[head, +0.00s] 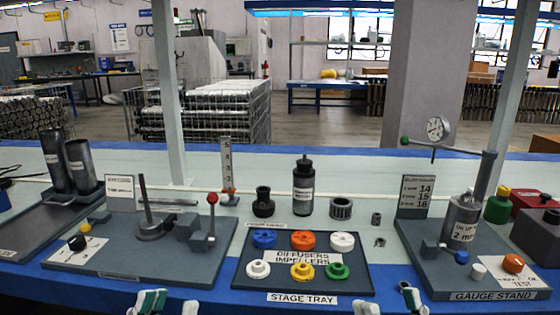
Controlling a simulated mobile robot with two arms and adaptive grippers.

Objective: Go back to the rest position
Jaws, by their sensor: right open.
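My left gripper (172,304) shows only by its fingertips at the bottom edge, left of centre. Its fingers stand apart with nothing seen between them. My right gripper (391,304) shows at the bottom edge, right of centre, open and empty. Both are at the front edge of the bench, in front of the fixtures and apart from them. The left one is below the grey base plate (105,257). The right one is between the stage tray (300,285) and the gauge stand (495,280). The rest of both arms is out of view.
The tray holds several coloured diffusers and impellers. A lever with a red knob (212,198) and a tall post rise from the left plate. A dark pump (303,185) stands behind the tray.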

